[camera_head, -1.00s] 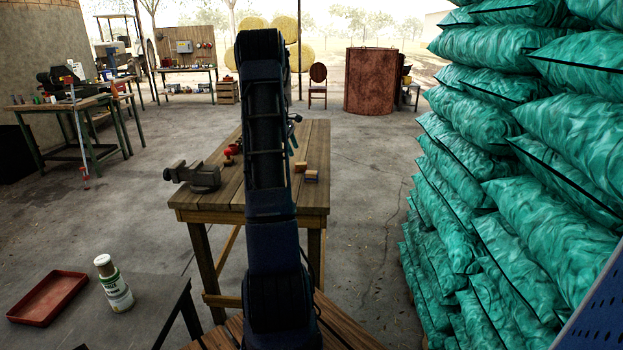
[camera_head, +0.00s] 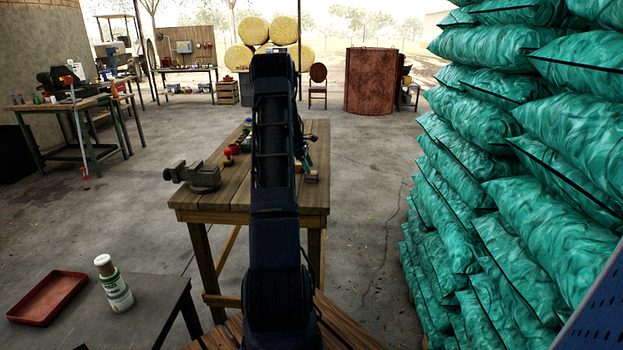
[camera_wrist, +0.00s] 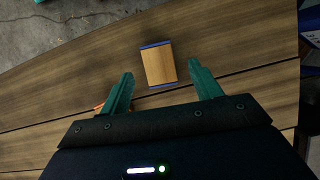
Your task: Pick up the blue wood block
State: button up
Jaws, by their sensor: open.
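The blue wood block (camera_wrist: 158,63) lies on the wooden workbench (camera_head: 225,185); its top is tan wood, with blue along two opposite edges. In the head view the block (camera_head: 312,177) is small, at the bench's right side, just right of my arm. My gripper (camera_wrist: 161,73) is open and empty, with green fingers. In the wrist view its fingertips point toward the block, one on each side of its near end. I cannot tell the height gap. In the head view the gripper (camera_head: 304,155) is partly hidden by my arm.
A vise (camera_head: 195,176) sits at the bench's left edge, and red items (camera_head: 232,152) lie left of my arm. An orange thing (camera_wrist: 100,107) shows by the left finger, mostly hidden. Stacked green sacks (camera_head: 480,170) stand to the right, across a strip of bare floor.

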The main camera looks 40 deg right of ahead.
aim_at(312, 172)
jog(key=x, duration=0.4)
jog(key=shift+d+f, duration=0.1)
jog(key=shift+f, duration=0.3)
jog(key=c, duration=1.1)
jog(key=shift+r, duration=0.1)
